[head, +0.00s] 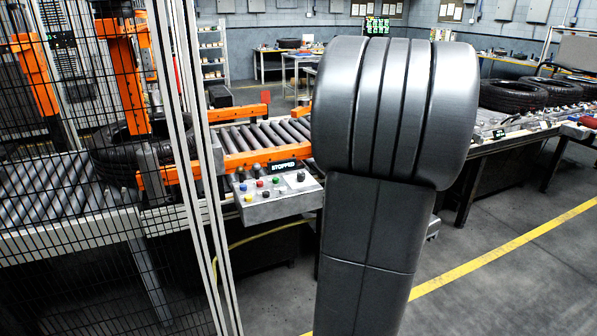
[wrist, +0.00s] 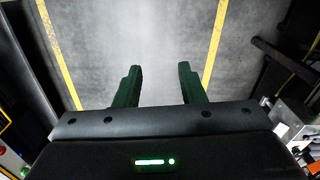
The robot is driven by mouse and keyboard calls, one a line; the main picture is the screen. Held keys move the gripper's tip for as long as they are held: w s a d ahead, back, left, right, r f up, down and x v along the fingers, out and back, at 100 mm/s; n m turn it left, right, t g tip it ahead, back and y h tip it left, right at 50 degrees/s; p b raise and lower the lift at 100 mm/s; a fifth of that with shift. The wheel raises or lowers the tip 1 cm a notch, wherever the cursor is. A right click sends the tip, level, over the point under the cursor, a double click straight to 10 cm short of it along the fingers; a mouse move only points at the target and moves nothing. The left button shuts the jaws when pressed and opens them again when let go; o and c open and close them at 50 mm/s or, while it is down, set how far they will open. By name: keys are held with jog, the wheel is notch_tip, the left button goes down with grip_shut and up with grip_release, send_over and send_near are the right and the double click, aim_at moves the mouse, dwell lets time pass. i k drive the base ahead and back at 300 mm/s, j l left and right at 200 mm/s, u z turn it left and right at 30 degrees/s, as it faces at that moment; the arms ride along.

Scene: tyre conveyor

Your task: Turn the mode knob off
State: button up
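A grey control panel (head: 282,207) stands at the front of the roller conveyor, left of my arm in the head view. It carries several coloured buttons and a black knob (head: 300,177) at its right; the knob's setting is too small to read. A display (head: 283,166) above it reads "STOPPED". A panel edge with a red and a green button (wrist: 25,171) shows at the lower left of the wrist view. My gripper (wrist: 160,85) is open and empty, its two green fingers apart over bare floor. The head view hides it behind my arm.
A wire fence with posts (head: 200,170) stands left of the panel. The roller conveyor (head: 262,138) with orange guides lies behind it. Tyres (head: 512,95) lie on a bench at right. The grey floor with a yellow line (head: 500,250) is clear at right.

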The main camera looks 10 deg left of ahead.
aim_at(301, 175)
jog(key=i+u, duration=0.25)
jog(key=u, duration=0.2)
jog(key=i+l+u, duration=0.15)
jog(key=u, duration=0.35)
jog(key=i+l+u, duration=0.25)
jog(key=u, duration=0.2)
jog(key=i+l, duration=0.2)
jog(key=l, duration=0.15)
jog(key=i+l+u, duration=0.15)
jog(key=l, duration=0.25)
jog(key=i+l, duration=0.3)
jog(key=i+l+u, duration=0.1)
jog(key=l, duration=0.35)
jog(key=i, duration=0.1)
